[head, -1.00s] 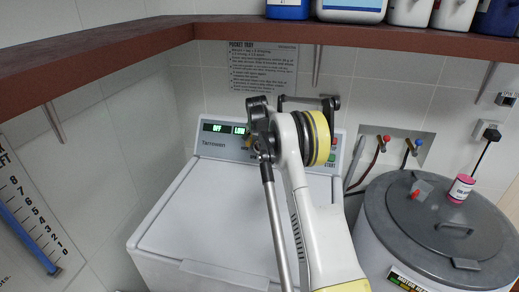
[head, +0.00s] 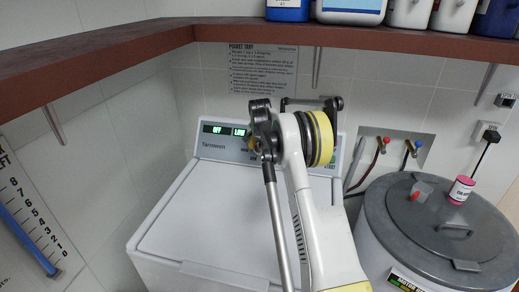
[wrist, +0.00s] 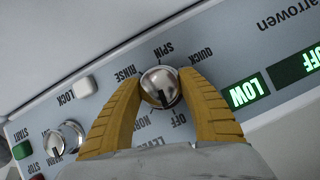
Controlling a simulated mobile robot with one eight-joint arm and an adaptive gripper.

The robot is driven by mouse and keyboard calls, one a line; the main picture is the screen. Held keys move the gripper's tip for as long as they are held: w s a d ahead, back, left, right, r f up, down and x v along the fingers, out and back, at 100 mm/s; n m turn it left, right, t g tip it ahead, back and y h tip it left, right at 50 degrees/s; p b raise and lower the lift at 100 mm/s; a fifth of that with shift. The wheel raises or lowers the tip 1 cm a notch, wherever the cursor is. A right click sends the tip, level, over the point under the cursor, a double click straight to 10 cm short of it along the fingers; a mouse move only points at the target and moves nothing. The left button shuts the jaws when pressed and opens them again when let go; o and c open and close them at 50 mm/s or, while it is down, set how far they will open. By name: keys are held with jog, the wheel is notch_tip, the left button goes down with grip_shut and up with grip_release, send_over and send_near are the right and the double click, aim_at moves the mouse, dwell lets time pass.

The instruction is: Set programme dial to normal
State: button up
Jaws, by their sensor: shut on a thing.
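The programme dial (wrist: 161,86) is a shiny round metal knob on the grey panel, upside down in the wrist view. Labels QUICK, SPIN, RINSE and OFF ring it; others on the near side are partly covered, so I cannot read them fully. A dark mark shows on the knob's lower side in the picture. My gripper (wrist: 160,92) is shut on the dial, one yellow finger on each side. In the head view my gripper's wrist hides most of the dial area on the white washing machine (head: 210,205).
Lit green displays (wrist: 250,92) read LOW and OFF. A second knob (wrist: 65,138), a white LOCK button (wrist: 84,87) and a green START button (wrist: 22,150) sit on the same panel. A brown shelf (head: 100,52) overhangs; a grey-lidded drum (head: 400,220) stands right.

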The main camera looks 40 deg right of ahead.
jog(key=m+t, duration=0.2)
jog(key=m, duration=0.1)
jog(key=shift+m+y+b, duration=0.35)
jog(key=shift+m+y, duration=0.05)
jog(key=shift+m+t+b, duration=0.55)
jog(key=shift+m+t, duration=0.45)
jog(key=shift+m, duration=0.5)
jog(key=shift+w+r, duration=0.1)
jog(key=o, duration=1.2)
jog(key=v, duration=1.2)
jog(key=shift+d, duration=0.15)
